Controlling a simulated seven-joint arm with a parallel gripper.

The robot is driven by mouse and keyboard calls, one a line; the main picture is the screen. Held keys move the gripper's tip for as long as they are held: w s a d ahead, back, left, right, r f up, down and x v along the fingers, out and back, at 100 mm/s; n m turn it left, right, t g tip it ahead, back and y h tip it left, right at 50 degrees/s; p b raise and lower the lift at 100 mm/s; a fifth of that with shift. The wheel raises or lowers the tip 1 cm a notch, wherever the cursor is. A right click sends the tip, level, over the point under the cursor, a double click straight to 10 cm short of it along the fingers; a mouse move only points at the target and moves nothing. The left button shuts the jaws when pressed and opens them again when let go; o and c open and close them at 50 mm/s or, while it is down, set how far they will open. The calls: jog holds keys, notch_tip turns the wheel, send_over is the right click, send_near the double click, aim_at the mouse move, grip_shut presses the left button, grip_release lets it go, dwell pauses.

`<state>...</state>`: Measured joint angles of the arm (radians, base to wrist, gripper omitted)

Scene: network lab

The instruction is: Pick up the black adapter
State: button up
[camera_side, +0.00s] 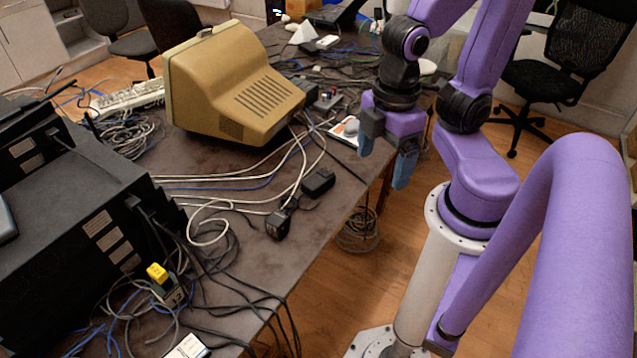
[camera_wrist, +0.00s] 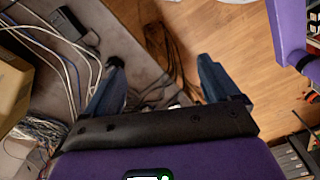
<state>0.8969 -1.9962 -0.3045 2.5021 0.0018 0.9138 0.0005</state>
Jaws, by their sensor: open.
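A black box-shaped adapter (camera_side: 318,182) lies on the brown table, in front of the beige monitor. A second black plug-like adapter (camera_side: 278,224) with a cable lies nearer the table's edge. In the wrist view a black box (camera_wrist: 70,22) lies at the upper left among cables; I cannot tell which adapter it is. My gripper (camera_side: 385,165) has blue fingers spread apart and pointing down, to the right of both adapters and above them. In the wrist view my gripper (camera_wrist: 158,62) has nothing between its fingers but table edge and floor further below.
The beige monitor (camera_side: 235,85) stands at the back of the table (camera_side: 330,215). Black rack equipment (camera_side: 75,215) fills the left. White cables (camera_side: 215,205) run close to the adapters. Bare table surrounds the box-shaped adapter's right side.

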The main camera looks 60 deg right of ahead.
jog(key=shift+o, duration=0.2)
jog(key=w+d+f+m+g+y, duration=0.3)
jog(key=w+d+f+m, duration=0.15)
jog(key=w+m, duration=0.4)
jog(key=w+d+f+m+g+y, duration=0.2)
jog(key=w+d+f+m, duration=0.2)
jog(key=w+d+m, duration=0.45)
jog(key=s+d+f+m+t+y, duration=0.1)
jog(key=d+f+m+t+y, duration=0.2)
jog(key=d+f+m+t, duration=0.45)
jog(key=d+f+m+t+y, duration=0.2)
jog(key=d+f+m+y, duration=0.15)
jog(key=d+m, duration=0.75)
send_near(319, 177)
jog(key=shift+s+n+h+x, duration=0.2)
jog(key=shift+n+h+x, duration=0.05)
jog(key=shift+x, duration=1)
jog(key=shift+r+x, duration=0.2)
jog(key=shift+x, duration=2.65)
jog(key=shift+w, duration=0.15)
